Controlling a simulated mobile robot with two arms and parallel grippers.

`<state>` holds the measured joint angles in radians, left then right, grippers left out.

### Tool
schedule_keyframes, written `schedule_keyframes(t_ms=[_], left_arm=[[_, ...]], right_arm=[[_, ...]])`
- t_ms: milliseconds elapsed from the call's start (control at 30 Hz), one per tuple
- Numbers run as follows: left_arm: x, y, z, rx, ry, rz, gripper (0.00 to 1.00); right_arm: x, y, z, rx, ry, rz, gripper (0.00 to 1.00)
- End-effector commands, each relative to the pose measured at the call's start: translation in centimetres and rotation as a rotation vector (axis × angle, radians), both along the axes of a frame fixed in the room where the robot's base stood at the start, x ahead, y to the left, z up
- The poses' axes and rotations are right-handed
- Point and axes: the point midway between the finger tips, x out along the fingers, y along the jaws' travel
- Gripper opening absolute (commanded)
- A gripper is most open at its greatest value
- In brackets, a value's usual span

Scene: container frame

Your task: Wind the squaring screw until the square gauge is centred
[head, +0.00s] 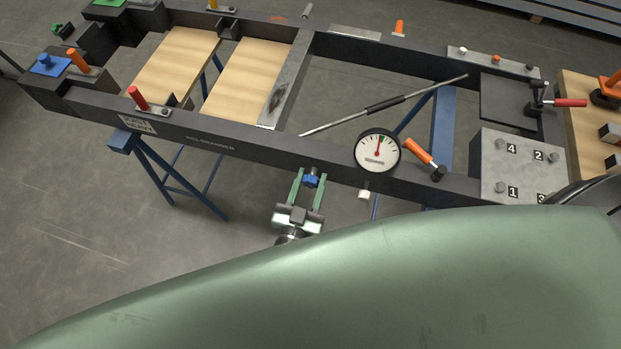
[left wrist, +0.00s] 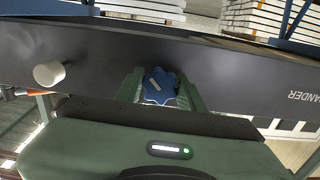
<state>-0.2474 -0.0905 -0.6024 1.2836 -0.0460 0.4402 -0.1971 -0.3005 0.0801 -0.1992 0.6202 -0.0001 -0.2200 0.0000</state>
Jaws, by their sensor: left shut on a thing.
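The squaring screw's blue knob (head: 312,181) sits on the near side of the dark frame rail. It also shows in the left wrist view (left wrist: 160,87), between two green fingers. My left gripper (head: 307,182) points at the rail and is shut on the knob, one finger on each side. The square gauge (head: 378,150) is a round white dial on the near rail. Its thin needle stands close to upright, near a small green band at the top; the exact offset is too small to tell. My right gripper is not in view.
The long dark frame (head: 240,143) rests on blue trestles (head: 165,177). A diagonal rod (head: 385,105) crosses its open bay. An orange-handled clamp (head: 420,152) stands right of the gauge. A white knob (head: 364,194) sticks out below it. A numbered grey plate (head: 492,165) is farther right.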

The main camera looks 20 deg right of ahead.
Motion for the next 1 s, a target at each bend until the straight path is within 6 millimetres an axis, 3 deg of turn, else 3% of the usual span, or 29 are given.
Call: schedule_keyframes(t_ms=[400, 967, 1000], left_arm=[[-0.12, 0.05, -0.22, 0.171, -0.110, -0.001, 0.00], [-0.13, 0.06, -0.26, 0.200, -0.128, -0.002, 0.00], [-0.13, 0.06, -0.27, 0.199, -0.127, -0.002, 0.41]], right_arm=[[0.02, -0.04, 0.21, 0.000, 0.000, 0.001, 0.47], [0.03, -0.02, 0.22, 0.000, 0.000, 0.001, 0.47], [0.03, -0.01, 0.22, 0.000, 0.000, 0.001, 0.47]])
